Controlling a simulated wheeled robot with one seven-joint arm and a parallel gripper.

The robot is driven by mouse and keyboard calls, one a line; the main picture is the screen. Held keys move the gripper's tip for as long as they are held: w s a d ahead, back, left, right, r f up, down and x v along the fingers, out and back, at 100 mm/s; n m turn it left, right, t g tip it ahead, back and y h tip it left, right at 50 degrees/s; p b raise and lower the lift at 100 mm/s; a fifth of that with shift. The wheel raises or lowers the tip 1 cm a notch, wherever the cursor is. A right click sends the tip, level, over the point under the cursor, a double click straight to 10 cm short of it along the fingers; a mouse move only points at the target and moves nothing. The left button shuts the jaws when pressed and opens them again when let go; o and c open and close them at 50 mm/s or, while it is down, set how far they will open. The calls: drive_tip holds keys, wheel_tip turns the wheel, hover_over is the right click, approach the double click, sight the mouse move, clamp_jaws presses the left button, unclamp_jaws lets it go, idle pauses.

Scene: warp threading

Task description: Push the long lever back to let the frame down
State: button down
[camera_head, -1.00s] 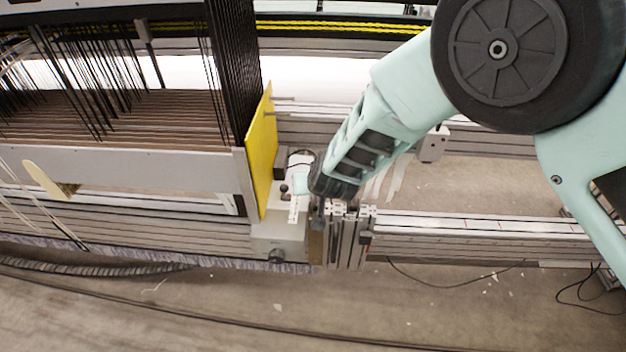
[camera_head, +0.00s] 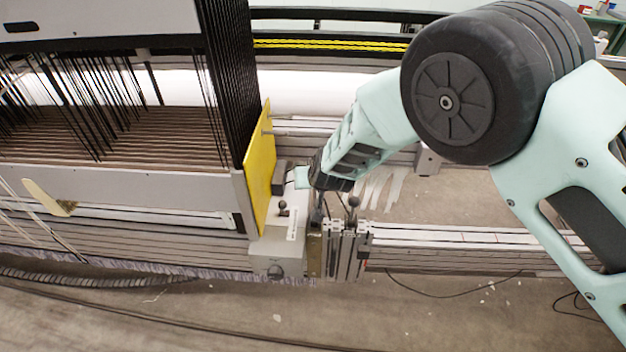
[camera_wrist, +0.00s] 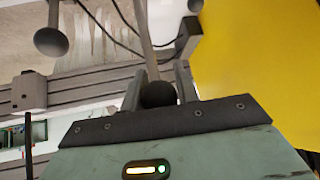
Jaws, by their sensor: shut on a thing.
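The long lever is a thin metal rod (camera_wrist: 147,38) with a dark round knob (camera_wrist: 158,94) in the wrist view. My gripper (camera_wrist: 160,82) has one finger on each side of this knob and is shut on it. In the head view my gripper (camera_head: 303,178) is beside the yellow plate, above the grey box; its fingers and the knob are mostly hidden by my wrist. The frame (camera_head: 130,189), with a grey rail and many dark upright wires, stands to the left of the yellow plate.
The yellow plate (camera_head: 258,180) stands close on the left of my gripper. A second dark knob (camera_head: 353,202) stands just right of it. A grey box (camera_head: 278,258) with a small knob (camera_head: 283,205) lies in front. A long rail (camera_head: 450,236) runs right.

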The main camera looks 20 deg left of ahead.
drive_tip(key=shift+s+d+f, duration=0.15)
drive_tip(key=shift+f, duration=0.2)
drive_tip(key=c, duration=1.1)
unclamp_jaws()
drive_tip(key=shift+r, duration=0.1)
drive_tip(key=shift+r, duration=0.2)
drive_tip(key=v, duration=1.7)
